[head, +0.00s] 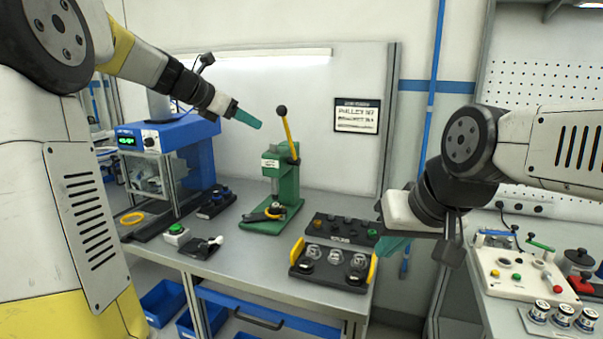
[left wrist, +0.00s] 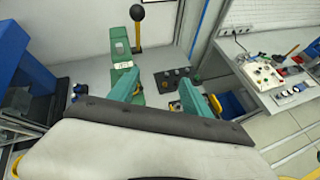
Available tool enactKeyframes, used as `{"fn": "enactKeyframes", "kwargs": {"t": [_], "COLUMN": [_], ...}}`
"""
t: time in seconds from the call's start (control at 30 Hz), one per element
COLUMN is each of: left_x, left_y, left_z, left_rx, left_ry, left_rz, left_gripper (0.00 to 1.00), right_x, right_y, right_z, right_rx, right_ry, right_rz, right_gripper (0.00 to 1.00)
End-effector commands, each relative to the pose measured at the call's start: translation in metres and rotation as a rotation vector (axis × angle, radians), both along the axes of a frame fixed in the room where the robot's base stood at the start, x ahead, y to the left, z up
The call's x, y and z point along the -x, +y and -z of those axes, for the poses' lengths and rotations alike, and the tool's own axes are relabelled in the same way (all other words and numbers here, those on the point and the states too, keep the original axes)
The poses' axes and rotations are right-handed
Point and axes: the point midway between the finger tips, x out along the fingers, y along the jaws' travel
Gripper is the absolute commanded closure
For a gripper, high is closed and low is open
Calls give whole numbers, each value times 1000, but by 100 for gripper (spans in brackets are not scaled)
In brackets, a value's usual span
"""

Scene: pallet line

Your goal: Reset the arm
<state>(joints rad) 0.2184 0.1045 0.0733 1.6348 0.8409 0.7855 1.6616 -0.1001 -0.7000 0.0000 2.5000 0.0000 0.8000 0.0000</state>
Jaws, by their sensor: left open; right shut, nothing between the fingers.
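My left gripper (head: 246,118) has teal fingers and is raised over the bench, pointing right and slightly down, behind and to the left of the green press's lever in the picture. In the left wrist view its two fingers (left wrist: 160,90) stand apart with nothing between them, so it is open. My right gripper (head: 394,247) hangs low at the bench's right end, teal fingers down, beside the black tray. It is shut and holds nothing visible; its fingers are partly hidden by its own wrist. The green press (head: 283,190) has a yellow lever with a black knob.
A second bench at right holds a white control panel (head: 512,285). A sign (head: 357,115) hangs on the back panel.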

Motion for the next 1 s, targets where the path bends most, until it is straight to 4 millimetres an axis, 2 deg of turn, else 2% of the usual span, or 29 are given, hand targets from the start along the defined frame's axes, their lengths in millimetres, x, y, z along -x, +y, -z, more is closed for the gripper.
{"fn": "enactKeyframes", "kwargs": {"t": [0.27, 0.37, 0.43, 0.5, 0.6, 0.7, 0.83, 1.0], "left_x": [84, 130, 171, 213, 265, 304, 333, 344], "left_y": [-24, -30, -33, -32, -27, -19, -11, -8], "left_z": [17, 31, 46, 65, 93, 119, 141, 151], "left_rx": [-426, -651, -844, -1045, -1296, -1483, -1630, -1689], "left_ry": [-163, -252, -334, -423, -542, -639, -722, -758], "left_rz": [297, 477, 646, 840, 1112, 1346, 1553, 1645], "left_gripper": [43, 43, 43, 43, 43, 43, 43, 43], "right_x": [0, 0, 0, 0, 0, 0, 0, 0], "right_y": [0, 0, 0, 0, 0, 0, 0, 0], "right_z": [0, 0, 0, 0, 0, 0, 0, 0], "right_rx": [0, 0, 0, 0, 0, 0, 0, 0], "right_ry": [0, 0, 0, 0, 0, 0, 0, 0], "right_rz": [0, 0, 0, 0, 0, 0, 0, 0], "right_gripper": [100, 100, 100, 100, 100, 100, 100, 100]}}
